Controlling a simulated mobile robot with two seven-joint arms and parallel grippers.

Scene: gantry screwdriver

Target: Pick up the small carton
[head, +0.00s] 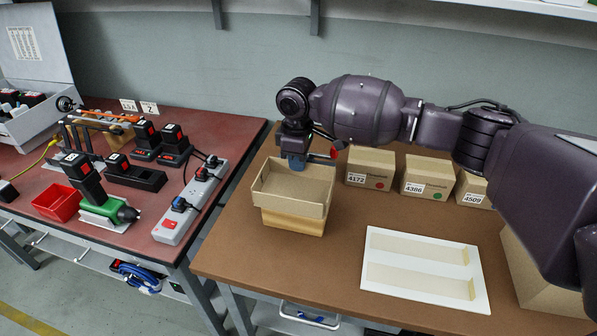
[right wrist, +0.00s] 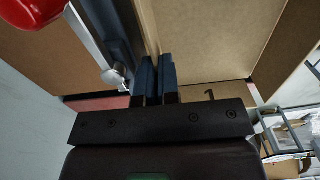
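An open-topped brown carton (head: 290,208) is at the left part of the brown table, over a yellowish wooden block (head: 292,223). I cannot tell whether the carton rests on the block or hangs just above it. My right gripper (head: 296,162) points down at the carton's far wall. In the right wrist view, its two blue fingers (right wrist: 157,78) are close together, with the thin cardboard wall (right wrist: 150,28) between them. The gripper looks shut on that wall. My left gripper is not in view.
Closed cartons labelled 4172 (head: 370,168), 4386 (head: 428,177) and 4509 (head: 474,189) stand along the back. A white board with two beige strips (head: 422,270) lies in front. A larger carton (head: 540,275) is at right. The red bench (head: 140,255) at left holds tools.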

